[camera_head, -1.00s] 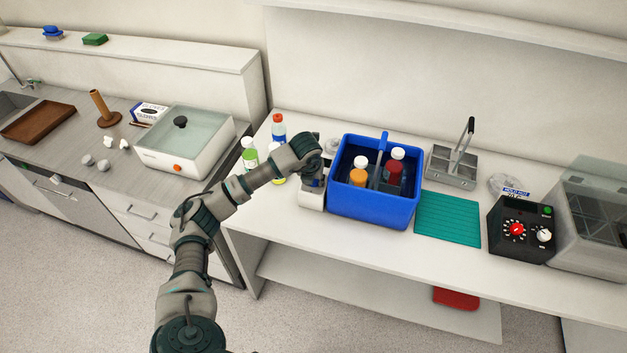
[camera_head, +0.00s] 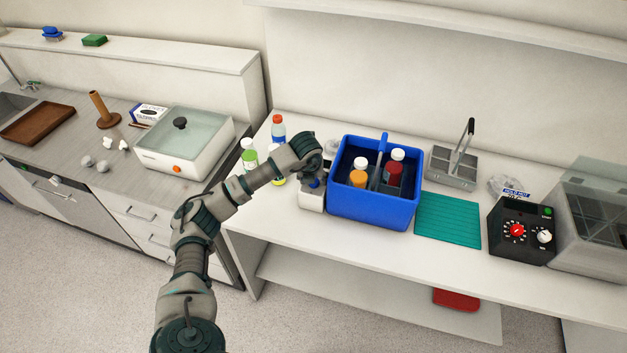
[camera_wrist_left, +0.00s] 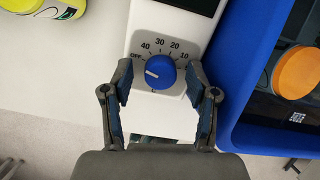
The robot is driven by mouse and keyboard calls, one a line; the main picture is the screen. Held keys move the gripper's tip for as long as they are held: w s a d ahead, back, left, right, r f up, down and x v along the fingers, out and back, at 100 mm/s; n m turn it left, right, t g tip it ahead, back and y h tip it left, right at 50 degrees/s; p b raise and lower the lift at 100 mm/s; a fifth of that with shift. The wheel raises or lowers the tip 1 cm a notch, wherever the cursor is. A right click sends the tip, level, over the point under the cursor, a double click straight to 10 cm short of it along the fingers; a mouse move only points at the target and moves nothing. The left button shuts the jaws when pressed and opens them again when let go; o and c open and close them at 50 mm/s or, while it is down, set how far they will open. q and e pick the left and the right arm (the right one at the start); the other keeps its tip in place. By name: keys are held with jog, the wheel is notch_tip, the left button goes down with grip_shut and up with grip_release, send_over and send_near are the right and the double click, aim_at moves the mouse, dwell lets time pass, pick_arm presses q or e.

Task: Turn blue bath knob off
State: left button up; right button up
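The blue bath knob (camera_wrist_left: 160,73) sits on a white-fronted unit with a dial marked OFF and 10 to 40. Its white pointer line faces left, close to the OFF mark. In the head view a bit of the blue knob (camera_head: 314,184) shows below my left wrist. My left gripper (camera_wrist_left: 159,78) is open, with one finger on each side of the knob and gaps between fingers and knob. Much of the unit (camera_head: 312,203) is hidden by my arm in the head view. My right gripper is in neither view.
A blue carrier (camera_head: 372,209) with several bottles stands close right of the unit. Other bottles (camera_head: 249,158) stand to its left. A teal mat (camera_head: 448,223), a metal caddy (camera_head: 452,174) and a black control box (camera_head: 521,232) are farther right.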

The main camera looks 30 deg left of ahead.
pick_arm(q)
jog(key=shift+f, duration=0.15)
jog(key=v, duration=1.2)
jog(key=shift+s+f, duration=0.1)
jog(key=shift+f, duration=0.05)
